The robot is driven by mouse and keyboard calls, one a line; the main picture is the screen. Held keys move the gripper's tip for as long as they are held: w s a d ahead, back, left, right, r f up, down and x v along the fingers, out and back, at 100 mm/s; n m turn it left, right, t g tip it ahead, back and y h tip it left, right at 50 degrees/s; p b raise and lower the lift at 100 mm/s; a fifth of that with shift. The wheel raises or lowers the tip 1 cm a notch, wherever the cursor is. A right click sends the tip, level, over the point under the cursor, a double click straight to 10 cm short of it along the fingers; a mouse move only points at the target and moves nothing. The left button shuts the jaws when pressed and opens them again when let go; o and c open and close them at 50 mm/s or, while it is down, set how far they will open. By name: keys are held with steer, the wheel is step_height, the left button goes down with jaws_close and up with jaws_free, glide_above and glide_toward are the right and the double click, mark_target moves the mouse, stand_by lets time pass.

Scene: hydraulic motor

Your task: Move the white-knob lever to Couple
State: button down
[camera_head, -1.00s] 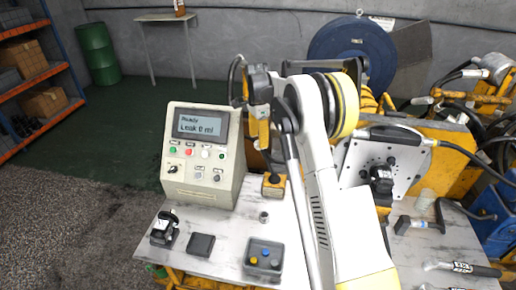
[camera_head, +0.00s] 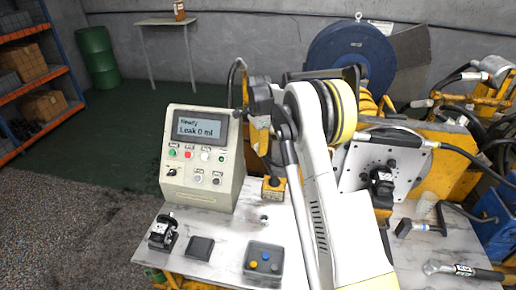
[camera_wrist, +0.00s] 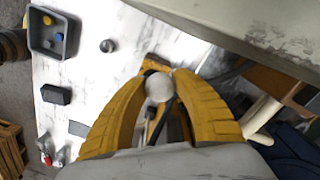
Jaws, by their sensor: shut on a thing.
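In the wrist view, the white knob (camera_wrist: 160,87) of the lever sits between the yellow fingers of my gripper (camera_wrist: 163,80), which is shut on it. The yellow lever base (camera_wrist: 154,63) shows just beyond the knob. In the head view, my gripper (camera_head: 258,138) is partly hidden by my own arm, above the yellow lever base (camera_head: 273,188) on the bench. The knob itself is hidden there. I cannot read a Couple mark in either view.
A control box (camera_head: 203,158) left of the lever reads "Leak 0 ml". A grey tray (camera_head: 249,274) with coloured caps, a black block (camera_head: 198,248) and a small black device (camera_head: 163,233) lie on the bench. A grey motor plate (camera_head: 360,176) stands at right.

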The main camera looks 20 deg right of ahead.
steer(key=shift+s+d+r+y, duration=0.25)
steer(key=shift+s+d+y, duration=0.15)
steer(key=shift+d, duration=0.15)
steer(key=s+d+t+y+b, duration=0.2)
steer(key=s+d+t+y, duration=0.2)
steer(key=d, duration=0.6)
steer(key=shift+s+d+f+t+y+b, duration=0.15)
steer(key=shift+s+f+t+y+b, duration=0.2)
steer(key=shift+s+y, duration=1.05)
steer(key=c, duration=1)
jaws_free()
steer(key=shift+s+d, duration=0.1)
steer(key=shift+s, duration=0.05)
steer(key=shift+o, duration=0.2)
steer(key=shift+r, duration=0.1)
step_height(320, 180, up, 10)
